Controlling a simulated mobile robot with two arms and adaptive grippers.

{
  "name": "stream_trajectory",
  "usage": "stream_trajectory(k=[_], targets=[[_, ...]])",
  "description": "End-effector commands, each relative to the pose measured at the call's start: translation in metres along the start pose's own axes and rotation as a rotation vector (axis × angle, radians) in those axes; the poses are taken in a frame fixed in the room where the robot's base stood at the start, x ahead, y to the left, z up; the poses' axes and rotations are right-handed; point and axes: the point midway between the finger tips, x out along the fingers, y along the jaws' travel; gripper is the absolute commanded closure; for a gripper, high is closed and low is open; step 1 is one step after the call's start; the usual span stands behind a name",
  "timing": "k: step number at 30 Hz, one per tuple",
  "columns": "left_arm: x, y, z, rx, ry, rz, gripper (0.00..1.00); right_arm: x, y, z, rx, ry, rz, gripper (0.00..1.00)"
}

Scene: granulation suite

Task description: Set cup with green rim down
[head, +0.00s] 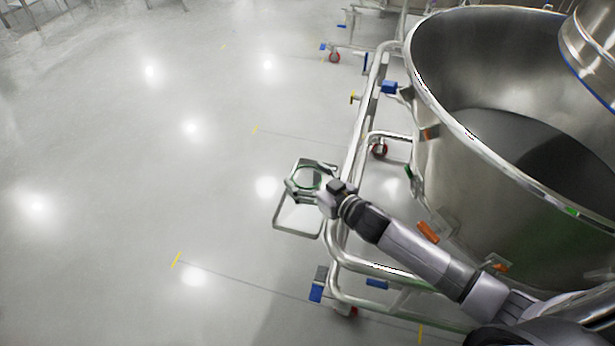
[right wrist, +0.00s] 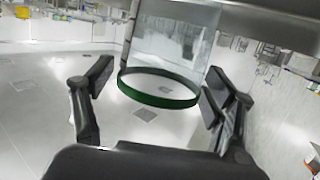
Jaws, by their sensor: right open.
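The clear cup with a green rim (right wrist: 158,88) shows between the fingers of my open right gripper (right wrist: 165,88) in the right wrist view. A gap shows at the left finger; the right finger overlaps the cup's edge, and I cannot tell whether it touches. In the head view, my right gripper (head: 309,180) surrounds the cup (head: 309,177), seen from above, rim up. The cup appears to stand upright on a small metal tray (head: 298,219), whose pale surface shows below the gripper; the contact is hidden there. My left gripper is not in view.
A large steel bowl (head: 470,165) on a tubular wheeled frame (head: 362,130) fills the right side, close under my right arm. The frame has blue pedals (head: 318,284) and casters. The floor (head: 120,150) to the left is wide and clear.

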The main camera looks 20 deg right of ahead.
Motion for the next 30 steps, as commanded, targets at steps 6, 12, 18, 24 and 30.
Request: stream_trajectory(k=[6,12,18,24,30], targets=[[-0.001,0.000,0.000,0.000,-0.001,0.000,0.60,0.000,0.000,-0.002,-0.001,0.000,0.000,0.22],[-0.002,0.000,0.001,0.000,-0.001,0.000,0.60,-0.020,0.000,-0.002,0.000,-0.001,0.000,0.22],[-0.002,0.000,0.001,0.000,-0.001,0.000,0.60,-0.060,0.000,-0.001,0.000,-0.003,-0.001,0.22],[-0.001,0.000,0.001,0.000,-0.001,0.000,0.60,-0.095,0.000,-0.002,-0.001,-0.002,0.000,0.22],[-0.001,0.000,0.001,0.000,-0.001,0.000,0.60,-0.115,0.000,-0.002,0.001,0.000,0.000,0.22]])
